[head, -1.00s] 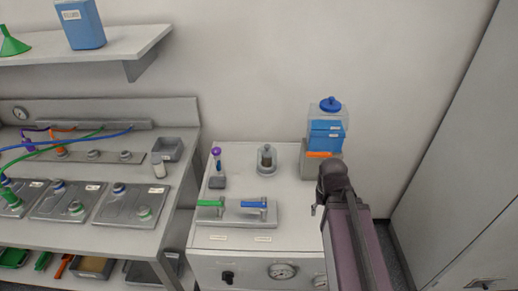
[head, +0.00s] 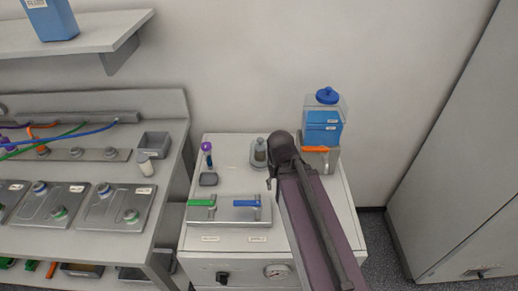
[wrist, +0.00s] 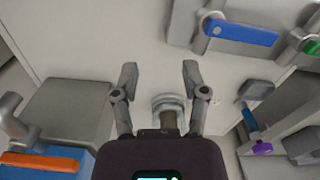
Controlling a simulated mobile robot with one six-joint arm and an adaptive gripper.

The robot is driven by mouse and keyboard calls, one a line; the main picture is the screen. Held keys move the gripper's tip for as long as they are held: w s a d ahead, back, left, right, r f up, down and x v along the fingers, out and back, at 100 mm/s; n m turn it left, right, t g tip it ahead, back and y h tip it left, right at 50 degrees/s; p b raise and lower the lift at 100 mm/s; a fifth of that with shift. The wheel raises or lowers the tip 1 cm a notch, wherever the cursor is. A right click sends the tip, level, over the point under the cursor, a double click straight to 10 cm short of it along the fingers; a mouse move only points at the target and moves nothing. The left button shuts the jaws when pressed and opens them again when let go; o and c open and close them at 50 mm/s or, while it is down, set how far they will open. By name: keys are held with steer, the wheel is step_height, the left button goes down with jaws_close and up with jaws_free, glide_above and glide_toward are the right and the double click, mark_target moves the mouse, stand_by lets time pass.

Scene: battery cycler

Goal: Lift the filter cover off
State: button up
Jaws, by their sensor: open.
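A small clear cover (head: 259,152) with a brownish core stands on the white cabinet top, towards the back. I take it to be the filter cover. In the wrist view its round grey rim and brown core (wrist: 168,112) show low between my fingers, partly hidden by the gripper body. My gripper (wrist: 160,72) is open, with nothing held between its fingertips. The fingers appear apart from the cover; their height over it is hard to tell. In the head view my wrist is just right of the cover and the fingers are mostly hidden.
A plate with green (head: 201,203) and blue (head: 247,203) levers lies in front. The cabinet's front right is bare.

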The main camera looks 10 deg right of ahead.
steer(key=shift+o, duration=0.2)
steer(key=shift+a, duration=0.1)
steer(key=shift+o, duration=1.3)
step_height(320, 180, up, 12)
steer(key=n+p, duration=0.1)
steer(key=p, duration=1.1)
glide_above(260, 139)
steer(key=shift+w+a+r, duration=0.1)
steer(key=shift+w, duration=0.15)
step_height(260, 139, down, 9)
steer(key=b, duration=0.8)
steer(key=shift+r, duration=0.2)
steer(key=shift+s+f+b, duration=0.1)
steer(key=shift+f+b, duration=0.05)
steer(key=shift+b, duration=0.25)
steer(key=shift+s+f+b, duration=0.15)
steer(key=shift+f+b, duration=2.3)
